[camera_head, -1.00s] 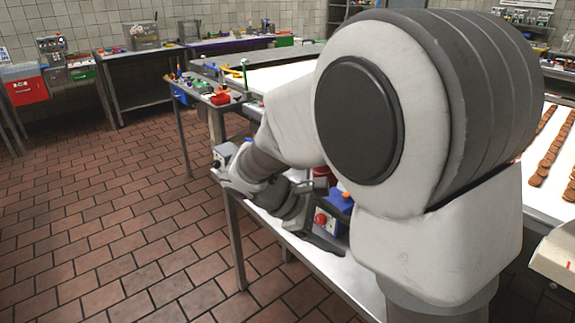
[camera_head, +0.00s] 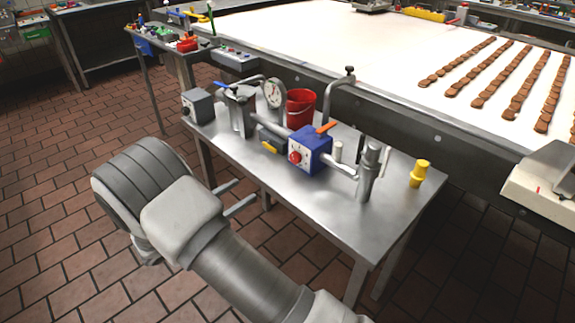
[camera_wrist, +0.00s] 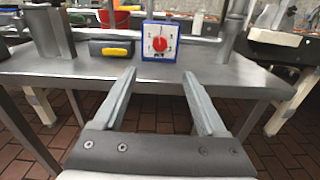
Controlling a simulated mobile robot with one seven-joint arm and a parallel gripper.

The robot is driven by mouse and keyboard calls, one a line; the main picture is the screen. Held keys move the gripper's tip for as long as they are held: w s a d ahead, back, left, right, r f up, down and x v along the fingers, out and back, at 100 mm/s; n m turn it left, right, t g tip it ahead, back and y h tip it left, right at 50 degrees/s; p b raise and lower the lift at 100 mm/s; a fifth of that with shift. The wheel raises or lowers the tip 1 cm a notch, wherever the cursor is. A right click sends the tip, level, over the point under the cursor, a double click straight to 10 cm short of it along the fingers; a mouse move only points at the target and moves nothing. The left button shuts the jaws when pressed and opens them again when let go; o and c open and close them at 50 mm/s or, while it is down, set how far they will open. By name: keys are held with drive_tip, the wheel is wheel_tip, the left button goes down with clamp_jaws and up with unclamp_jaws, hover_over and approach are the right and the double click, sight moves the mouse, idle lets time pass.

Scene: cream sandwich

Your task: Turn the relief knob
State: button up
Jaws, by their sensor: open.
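The relief knob looks to be the round red knob (camera_head: 295,157) on the front of a blue box with a white dial face (camera_head: 309,150), on the metal table. In the wrist view the red knob (camera_wrist: 159,44) is straight ahead, above the gap between my fingers, with its white mark pointing up. My gripper (camera_wrist: 160,72) is open and empty, its two fingers apart and short of the box. In the head view my gripper (camera_head: 234,196) is in front of the table's near edge, left of the knob, and nothing touches the knob.
The metal table (camera_head: 345,215) also holds a red bucket (camera_head: 301,108), a pressure gauge (camera_head: 273,93), a grey box (camera_head: 197,106), pipes and a yellow fitting (camera_head: 419,173). A black case with a yellow patch (camera_wrist: 111,49) sits left of the blue box. The table's front strip is clear.

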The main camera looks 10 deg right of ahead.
sight(293, 160)
drive_tip(key=b+x, duration=0.1)
drive_tip(key=x, duration=1.6)
drive_tip(key=shift+w+d+b, duration=0.15)
drive_tip(key=shift+d+b, duration=0.05)
drive_tip(key=shift+b, duration=0.1)
clamp_jaws()
